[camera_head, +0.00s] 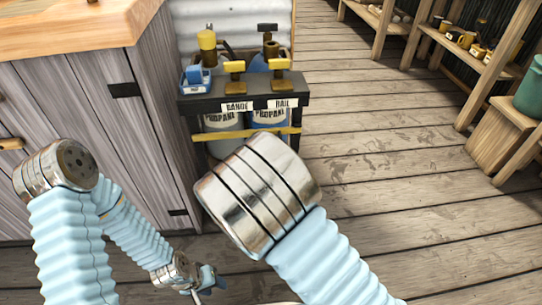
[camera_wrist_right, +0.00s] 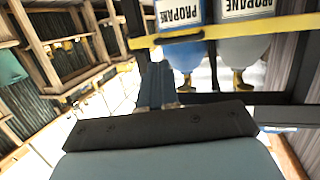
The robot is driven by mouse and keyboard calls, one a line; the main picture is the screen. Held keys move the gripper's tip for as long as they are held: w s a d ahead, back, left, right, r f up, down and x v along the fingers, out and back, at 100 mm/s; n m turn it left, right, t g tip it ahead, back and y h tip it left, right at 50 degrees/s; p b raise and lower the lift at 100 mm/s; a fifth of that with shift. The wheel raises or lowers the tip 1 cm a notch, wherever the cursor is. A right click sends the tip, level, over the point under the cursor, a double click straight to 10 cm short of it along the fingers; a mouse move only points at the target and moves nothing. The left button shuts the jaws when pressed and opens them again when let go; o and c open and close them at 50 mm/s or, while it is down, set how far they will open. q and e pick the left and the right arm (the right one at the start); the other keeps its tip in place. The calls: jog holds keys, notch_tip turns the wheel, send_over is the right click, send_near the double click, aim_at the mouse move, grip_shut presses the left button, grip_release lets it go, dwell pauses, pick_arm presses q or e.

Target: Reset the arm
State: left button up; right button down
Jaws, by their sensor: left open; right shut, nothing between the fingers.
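My left arm (camera_head: 75,250) comes in from the left and bends down. Its small left gripper (camera_head: 207,284) is low over the plank floor beside the cabinet, open and with nothing seen in it. My right arm (camera_head: 325,260) rises from the lower right, and its large metal joint (camera_head: 258,195) hides the right gripper in the head view. In the right wrist view the right gripper (camera_wrist_right: 157,82) is shut and empty, its fingers together. It points toward the propane stand, with two propane tanks (camera_wrist_right: 180,52) close ahead; I cannot tell the exact gap.
A dark propane stand (camera_head: 205,103) with yellow-handled valves and a yellow bar (camera_head: 245,135) stands ahead. A wooden cabinet (camera_head: 110,150) is at left. Shelves (camera_head: 485,65) and a wooden crate (camera_head: 500,135) line the right. The plank floor (camera_head: 400,180) between is clear.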

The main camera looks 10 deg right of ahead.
jog(key=s+r, duration=0.1)
jog(key=s, duration=0.5)
jog(key=s+d+f+n+g+y+p, duration=0.1)
jog(key=s+d+f+g, duration=0.2)
jog(key=f, duration=0.5)
jog(key=s+d+f+g+y+p, duration=0.15)
jog(key=f+g, duration=0.25)
jog(key=f, duration=0.4)
jog(key=s+f+g+y, duration=0.5)
jog(key=s+f+g, duration=0.2)
jog(key=s, duration=0.6)
jog(key=shift+s+y+p, duration=0.15)
jog(key=shift+y+p, duration=0.2)
jog(key=shift+p, duration=0.1)
